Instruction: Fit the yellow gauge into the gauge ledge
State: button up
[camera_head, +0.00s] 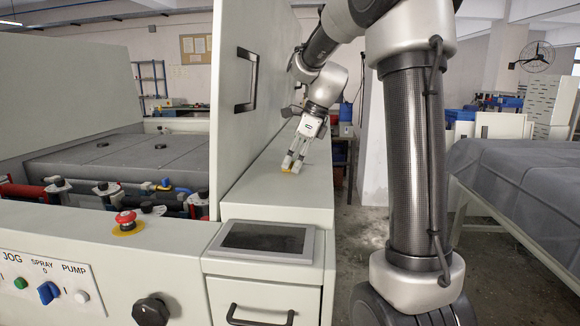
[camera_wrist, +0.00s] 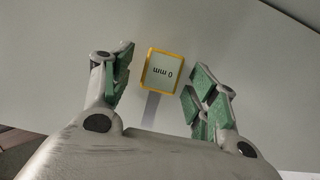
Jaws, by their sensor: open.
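The yellow gauge (camera_wrist: 163,70) is a small square with a yellow rim and a pale face marked "0 mm", upside down in the wrist view. It appears to lie on the light grey machine top, with a darker grey strip (camera_wrist: 151,108) running from it toward my gripper. My gripper (camera_wrist: 159,75) is open, with green-padded fingers on either side of the gauge and apart from it. In the head view my gripper (camera_head: 292,165) reaches down to the machine's narrow top, with a bit of the yellow gauge (camera_head: 287,171) at its fingertips. I cannot make out the gauge ledge.
The machine's upright panel (camera_head: 252,120) with a black handle stands left of my gripper. A dark screen (camera_head: 263,237) and a red stop button (camera_head: 126,218) are nearer. The machine top (camera_head: 262,190) is clear toward the screen. A grey-covered table (camera_head: 530,170) stands at right.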

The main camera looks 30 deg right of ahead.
jog(key=c, duration=1.2)
jog(key=shift+r, duration=0.15)
